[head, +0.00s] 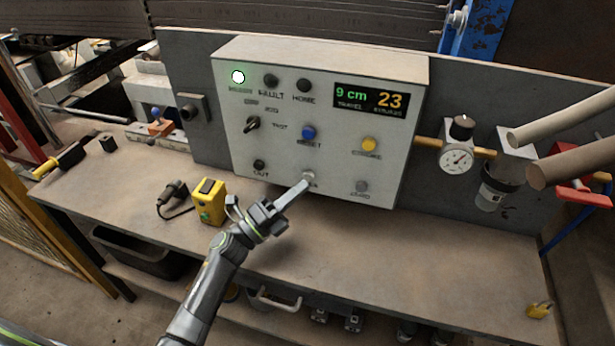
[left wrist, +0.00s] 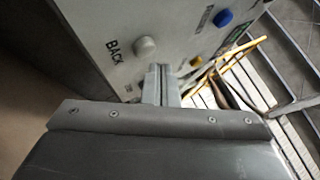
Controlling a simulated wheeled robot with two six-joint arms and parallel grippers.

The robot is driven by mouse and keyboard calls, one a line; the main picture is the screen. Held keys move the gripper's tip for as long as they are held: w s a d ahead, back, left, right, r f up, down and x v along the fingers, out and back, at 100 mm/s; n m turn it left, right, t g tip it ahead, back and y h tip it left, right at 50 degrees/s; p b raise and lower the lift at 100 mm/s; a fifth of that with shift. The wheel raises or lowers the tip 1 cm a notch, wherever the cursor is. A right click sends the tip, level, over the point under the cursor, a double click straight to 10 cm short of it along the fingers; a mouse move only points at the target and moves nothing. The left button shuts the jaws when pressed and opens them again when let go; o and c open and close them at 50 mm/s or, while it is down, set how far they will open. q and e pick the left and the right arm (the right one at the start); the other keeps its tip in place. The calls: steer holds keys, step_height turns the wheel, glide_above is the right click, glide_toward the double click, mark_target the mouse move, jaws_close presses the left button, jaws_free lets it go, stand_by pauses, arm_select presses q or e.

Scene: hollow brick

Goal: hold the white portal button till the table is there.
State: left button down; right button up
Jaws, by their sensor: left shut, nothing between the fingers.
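A grey control box (head: 415,75) stands on the workbench. In the left wrist view the shut fingertips (left wrist: 160,78) are beside a whitish button (left wrist: 145,46) labelled BACK. I cannot tell whether they touch it. The display (head: 370,98) reads 9 cm travel and 23. I cannot make out the moving table. My right gripper is out of view.
The blue button (head: 308,132) and yellow button (head: 369,143) are above the white one. A yellow device (head: 209,202) stands on the workbench (head: 400,255), left of my gripper. A gauge (head: 457,159) is right of the box. The bench's right part is mostly clear.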

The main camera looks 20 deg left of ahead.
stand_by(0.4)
arm_select(q)
steer(key=shift+w, duration=0.45)
steer(key=shift+w+b, duration=0.4)
steer(key=shift+b, duration=0.1)
stand_by(0.5)
stand_by(2.1)
steer(key=shift+s+p, duration=0.35)
steer(key=shift+s, duration=0.5)
steer(key=s+p, duration=0.1)
steer(key=s, duration=0.4)
steer(key=shift+a, duration=0.1)
